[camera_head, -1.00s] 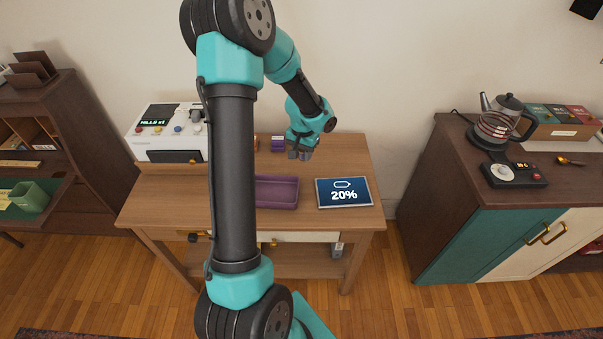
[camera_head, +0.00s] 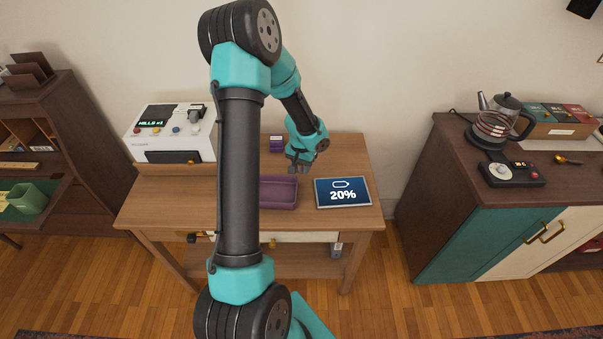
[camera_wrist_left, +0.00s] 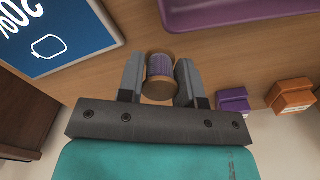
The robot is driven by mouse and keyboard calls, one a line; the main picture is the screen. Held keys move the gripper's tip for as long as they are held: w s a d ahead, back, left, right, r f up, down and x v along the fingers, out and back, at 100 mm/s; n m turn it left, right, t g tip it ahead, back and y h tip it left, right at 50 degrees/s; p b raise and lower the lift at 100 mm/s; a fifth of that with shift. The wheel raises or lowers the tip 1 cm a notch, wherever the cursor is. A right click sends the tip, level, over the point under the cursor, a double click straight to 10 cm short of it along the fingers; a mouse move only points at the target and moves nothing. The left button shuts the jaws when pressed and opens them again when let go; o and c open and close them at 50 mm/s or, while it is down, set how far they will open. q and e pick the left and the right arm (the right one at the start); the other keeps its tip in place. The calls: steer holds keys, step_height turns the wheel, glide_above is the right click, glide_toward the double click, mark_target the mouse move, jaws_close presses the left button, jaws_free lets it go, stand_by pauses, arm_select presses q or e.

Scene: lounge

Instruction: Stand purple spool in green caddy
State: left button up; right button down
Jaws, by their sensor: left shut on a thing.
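The purple spool (camera_wrist_left: 160,67) has wooden end discs and purple thread. It is between the fingers of my left gripper (camera_wrist_left: 160,78) in the left wrist view, which is shut on it. In the head view, my left gripper (camera_head: 297,170) is above the table, just behind the purple tray; the spool is too small to make out there. A green open container (camera_head: 30,197), which looks like the green caddy, stands on the dark desk at the far left, well away from the gripper. My right gripper is not in view.
The wooden table (camera_head: 340,225) bears the purple tray (camera_head: 283,205), a tablet reading 20% (camera_head: 343,192), a white machine (camera_head: 172,134) and a small purple box (camera_head: 277,144). An orange box (camera_wrist_left: 290,97) shows in the wrist view. A cabinet with a kettle (camera_head: 505,118) stands right.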

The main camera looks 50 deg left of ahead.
mark_target(301, 173)
arm_select(q)
steer(key=shift+f, duration=1.85)
steer(key=shift+f, duration=0.1)
steer(key=o, duration=1)
steer(key=shift+c, duration=0.2)
step_height(301, 173, up, 12)
steer(key=shift+r, duration=0.15)
steer(key=shift+o, duration=0.4)
